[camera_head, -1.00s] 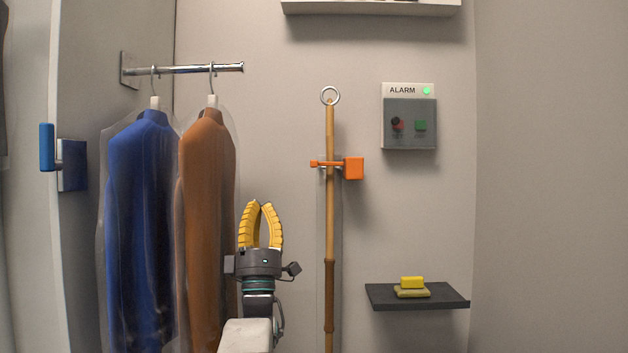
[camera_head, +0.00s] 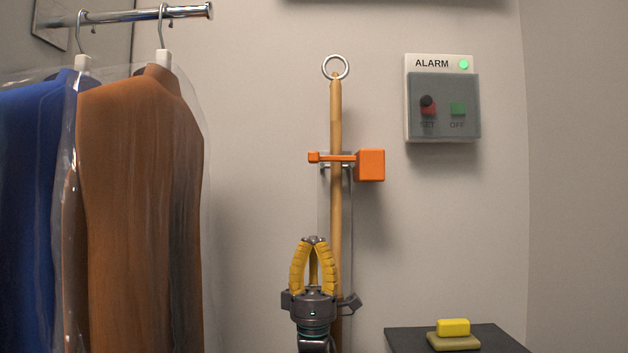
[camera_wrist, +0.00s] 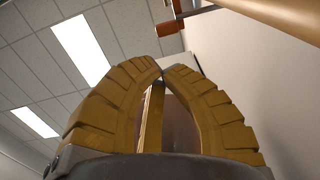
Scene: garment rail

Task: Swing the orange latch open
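The orange latch (camera_head: 335,158) is a thin bar lying across the front of a wooden pole (camera_head: 335,115). A small knob is at its left end and a larger orange block (camera_head: 370,165) is on the wall at its right. My gripper (camera_head: 314,240), with yellow ridged fingers, points up below the latch and slightly left of the pole, apart from the latch in the picture. Its fingertips meet and nothing shows held. In the wrist view the fingertips (camera_wrist: 164,72) also meet; an orange end of the latch (camera_wrist: 168,28) and the pole (camera_wrist: 280,18) show beyond them.
Blue (camera_head: 35,200) and brown (camera_head: 135,200) covered garments hang from a rail (camera_head: 130,16) at left. An alarm box (camera_head: 442,100) with a green light is at right. A dark shelf (camera_head: 405,342) holds a yellow sponge (camera_head: 453,327). The wall between garments and pole is clear.

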